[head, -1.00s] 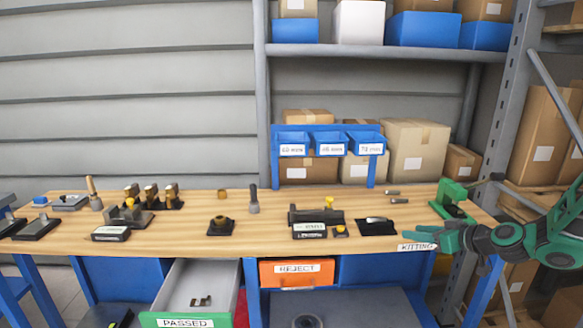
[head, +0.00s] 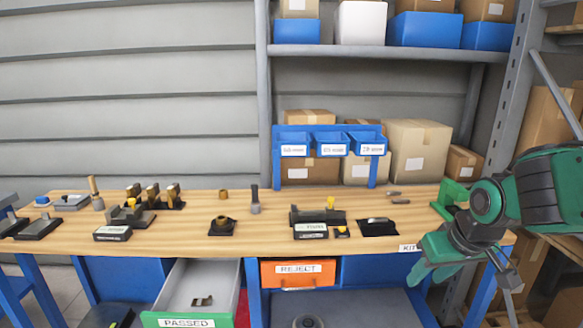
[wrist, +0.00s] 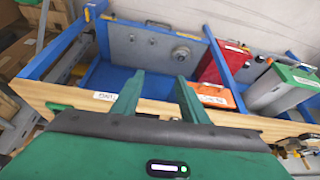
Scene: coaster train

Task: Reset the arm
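My gripper (head: 428,268) is in front of the right end of the wooden workbench (head: 280,235), beside the partly hidden KITTING label (head: 408,248). In the wrist view my gripper (wrist: 160,95) shows two green fingers spread apart with nothing between them, so it is open and empty. The bench edge lies beyond the fingers there. My arm hides part of the green tool at the bench's right end (head: 450,195).
The PASSED drawer (head: 185,322) stands pulled out, with a small part inside. The orange REJECT drawer (head: 297,272) is beside it. Fixtures and tools stand along the bench. Blue bins (head: 330,145) hang at the back. A metal rack upright (head: 497,110) is at right.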

